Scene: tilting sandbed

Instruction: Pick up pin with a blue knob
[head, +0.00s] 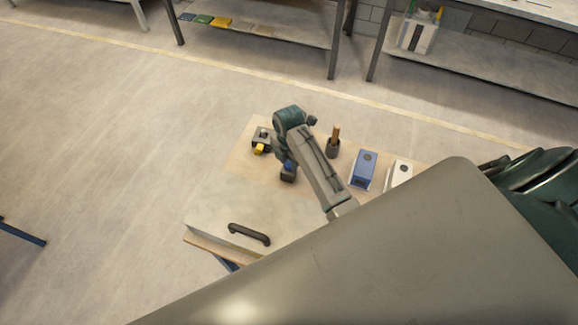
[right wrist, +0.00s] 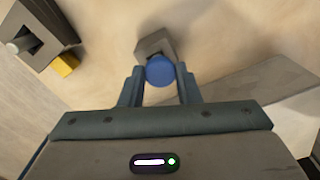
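The pin's blue knob (right wrist: 160,71) sits between the two fingers of my right gripper (right wrist: 161,80) in the right wrist view. The fingers lie close against both sides of the knob and look shut on it. A grey block (right wrist: 154,43) shows just behind the knob; the pin's shaft is hidden. In the head view the blue knob (head: 288,165) and its dark block (head: 287,177) sit on the table under the end of my right arm, which partly hides my right gripper (head: 287,160). My left gripper is not in view.
A dark block with a yellow part (head: 259,149) stands left of the knob. A dark cup with a brown stick (head: 333,148), a blue box (head: 363,169) and a white box (head: 400,173) stand to the right. A pale panel with a black handle (head: 249,234) lies in front.

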